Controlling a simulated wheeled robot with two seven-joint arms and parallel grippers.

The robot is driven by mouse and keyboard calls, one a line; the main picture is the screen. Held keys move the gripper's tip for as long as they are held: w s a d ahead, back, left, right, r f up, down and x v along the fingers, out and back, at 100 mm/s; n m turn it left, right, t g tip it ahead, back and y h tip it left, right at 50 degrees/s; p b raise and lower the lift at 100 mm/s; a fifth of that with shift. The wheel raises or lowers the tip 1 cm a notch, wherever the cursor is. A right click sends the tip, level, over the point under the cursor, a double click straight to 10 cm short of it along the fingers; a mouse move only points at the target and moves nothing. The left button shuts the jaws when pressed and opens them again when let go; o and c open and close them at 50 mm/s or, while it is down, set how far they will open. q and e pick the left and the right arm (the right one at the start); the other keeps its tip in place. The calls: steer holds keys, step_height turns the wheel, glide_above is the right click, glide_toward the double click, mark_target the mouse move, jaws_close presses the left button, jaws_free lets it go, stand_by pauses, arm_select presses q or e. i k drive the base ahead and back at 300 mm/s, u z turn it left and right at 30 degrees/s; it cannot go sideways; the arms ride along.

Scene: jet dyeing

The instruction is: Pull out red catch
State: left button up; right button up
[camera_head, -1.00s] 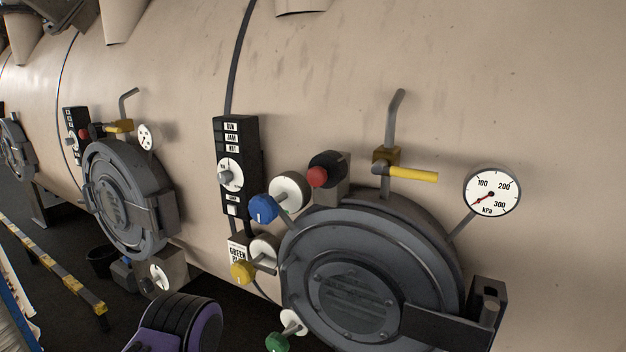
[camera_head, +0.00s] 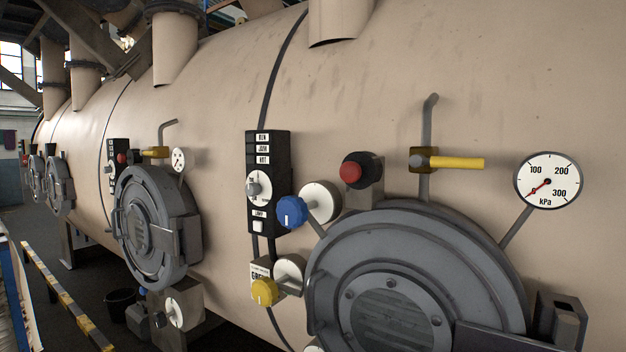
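The red catch (camera_head: 351,172) is a round red knob on a short black cylinder. It sits on a grey block just above the rim of the large round grey door (camera_head: 420,235) on the beige vessel. The door looks closed. Another, smaller red knob (camera_head: 121,158) shows farther left, by a second round door. Neither of my grippers is in view.
Left of the red catch are a blue knob (camera_head: 291,211), a yellow knob (camera_head: 264,292) and a black control panel (camera_head: 268,180). To its right are a yellow-handled valve (camera_head: 455,163) and a pressure gauge (camera_head: 547,181).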

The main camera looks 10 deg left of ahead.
mark_target(350, 172)
steer(key=u, duration=2.1)
steer(key=k, duration=0.65)
steer(key=z, duration=1.05)
steer(key=i, duration=0.5)
steer(key=z, duration=0.05)
